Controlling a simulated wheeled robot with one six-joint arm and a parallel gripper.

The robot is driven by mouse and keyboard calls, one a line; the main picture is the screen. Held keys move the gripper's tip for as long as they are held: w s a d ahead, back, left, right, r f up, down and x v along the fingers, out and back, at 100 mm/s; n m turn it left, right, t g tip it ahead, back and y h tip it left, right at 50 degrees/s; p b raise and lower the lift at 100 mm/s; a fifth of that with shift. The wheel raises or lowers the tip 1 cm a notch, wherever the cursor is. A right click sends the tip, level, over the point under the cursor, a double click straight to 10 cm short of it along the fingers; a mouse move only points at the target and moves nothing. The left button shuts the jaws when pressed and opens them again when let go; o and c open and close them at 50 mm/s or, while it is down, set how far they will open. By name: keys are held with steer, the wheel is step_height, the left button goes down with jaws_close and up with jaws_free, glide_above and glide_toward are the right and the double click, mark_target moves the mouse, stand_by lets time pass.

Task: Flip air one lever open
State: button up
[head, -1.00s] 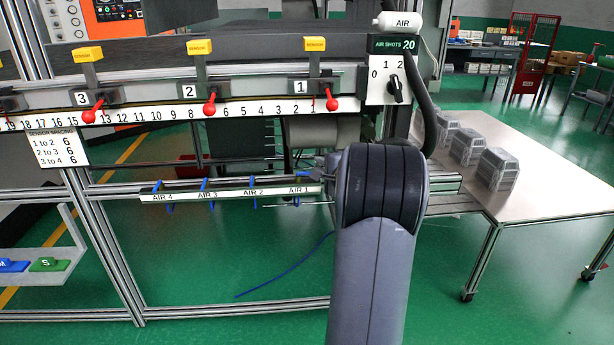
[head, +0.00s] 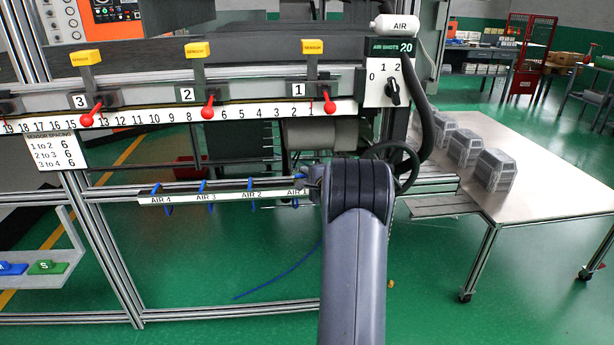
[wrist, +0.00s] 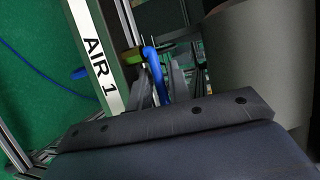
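The air one lever is blue and bent. In the wrist view the blue lever (wrist: 153,70) stands beside the white AIR 1 label (wrist: 99,68), near a brass-coloured fitting. My gripper (wrist: 163,72) is open, with its two dark fingers on either side of the lever's lower part; I cannot tell whether they touch it. In the head view the AIR 1 label (head: 297,192) is at the right end of the label strip. My gripper (head: 308,180) is there too, mostly hidden by my arm.
Blue levers for AIR 2 (head: 253,190), AIR 3 (head: 203,187) and AIR 4 (head: 155,188) line the same rail to the left. A grey roller (wrist: 258,65) is close on the right in the wrist view. A table (head: 540,180) with foil trays stands to the right.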

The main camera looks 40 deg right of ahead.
steer(key=shift+c, duration=0.5)
jaws_close()
